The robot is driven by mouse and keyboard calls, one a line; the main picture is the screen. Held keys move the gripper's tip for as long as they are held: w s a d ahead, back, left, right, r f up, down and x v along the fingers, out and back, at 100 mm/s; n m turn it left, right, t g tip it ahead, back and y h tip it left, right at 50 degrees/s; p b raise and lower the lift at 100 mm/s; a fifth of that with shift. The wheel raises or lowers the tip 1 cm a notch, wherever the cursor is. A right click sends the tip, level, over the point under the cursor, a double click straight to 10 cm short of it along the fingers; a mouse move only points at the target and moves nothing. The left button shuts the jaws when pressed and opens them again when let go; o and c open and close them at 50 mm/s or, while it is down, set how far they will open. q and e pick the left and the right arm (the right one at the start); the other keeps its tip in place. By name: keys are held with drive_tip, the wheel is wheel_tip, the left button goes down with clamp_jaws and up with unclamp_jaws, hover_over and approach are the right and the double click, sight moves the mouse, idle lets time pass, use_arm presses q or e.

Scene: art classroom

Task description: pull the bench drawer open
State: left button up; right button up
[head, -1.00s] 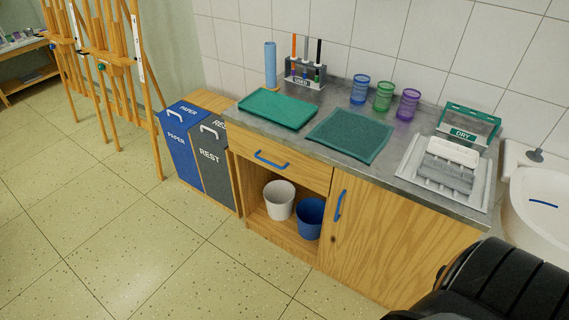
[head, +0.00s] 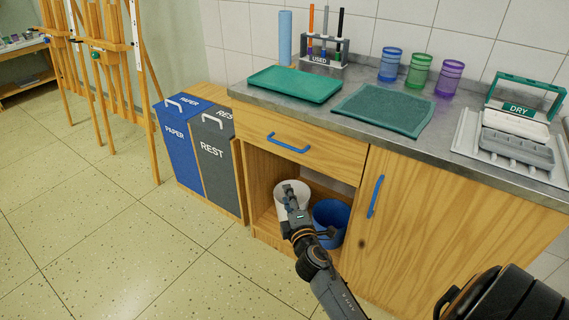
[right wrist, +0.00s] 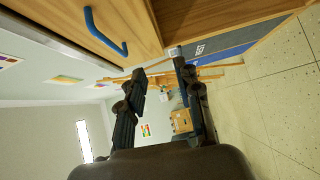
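The bench drawer (head: 330,158) is a wooden front under the grey worktop, flush with the bench and shut. Its blue bar handle (head: 288,143) is in the middle of the front. My right gripper (head: 289,196) is below the handle, in front of the open shelf, apart from the drawer. In the right wrist view, the fingers (right wrist: 158,78) are spread with nothing between them. The blue handle (right wrist: 104,32) shows there at the upper left, outside the fingers. My left gripper is not in view.
A white bin (head: 280,208) and a blue bin (head: 343,212) stand on the shelf below the drawer. A cupboard door (head: 420,225) is at its right. Paper (head: 179,150) and rest (head: 212,155) bins stand at its left. The floor in front is clear.

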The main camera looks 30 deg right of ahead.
drive_tip(key=n+t+h+b, duration=0.1)
drive_tip(key=t+h+b, duration=0.1)
approach(284, 144)
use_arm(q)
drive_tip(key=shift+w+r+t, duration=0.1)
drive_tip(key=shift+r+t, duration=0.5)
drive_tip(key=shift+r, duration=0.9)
use_arm(e)
drive_tip(key=shift+f+x, duration=0.1)
drive_tip(key=shift+x, duration=2.4)
drive_tip(key=shift+f+x, duration=0.15)
drive_tip(key=shift+x, duration=2.35)
drive_tip(key=shift+d, duration=0.1)
drive_tip(key=shift+c, duration=0.4)
clamp_jaws()
